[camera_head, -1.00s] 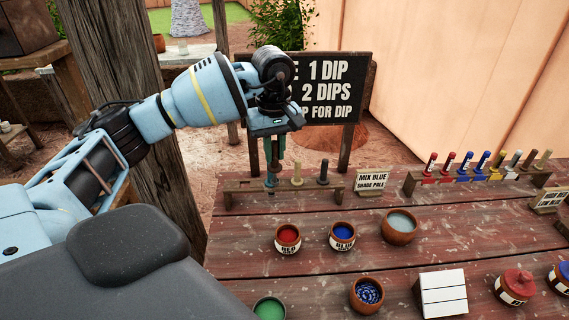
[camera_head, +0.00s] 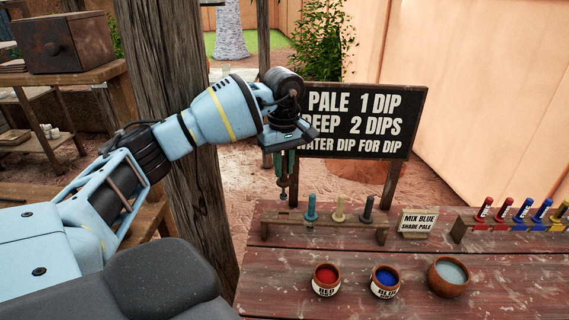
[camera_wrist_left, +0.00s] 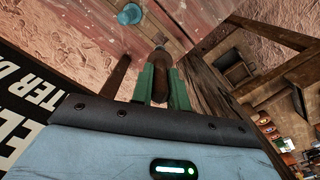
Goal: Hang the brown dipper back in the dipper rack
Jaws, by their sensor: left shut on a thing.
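My left gripper (camera_head: 285,168), pointing down, is shut on the brown dipper (camera_head: 293,188). In the left wrist view the dipper (camera_wrist_left: 159,66) sits between the green fingers (camera_wrist_left: 160,85). The dipper rack (camera_head: 322,228) is a low wooden rail at the table's back left. The held dipper appears above the rack's left end, left of the teal one, apart from the rail. Its depth relative to the rail is unclear. The teal top also shows in the left wrist view (camera_wrist_left: 130,14). My right gripper is out of view.
Red (camera_head: 325,280) and blue (camera_head: 385,282) pots and a bowl of pale liquid (camera_head: 448,276) stand in front. A small sign (camera_head: 418,222) and a rack of coloured tools (camera_head: 510,230) are to the right. A dark board (camera_head: 365,120) and a post (camera_head: 195,150) rise behind.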

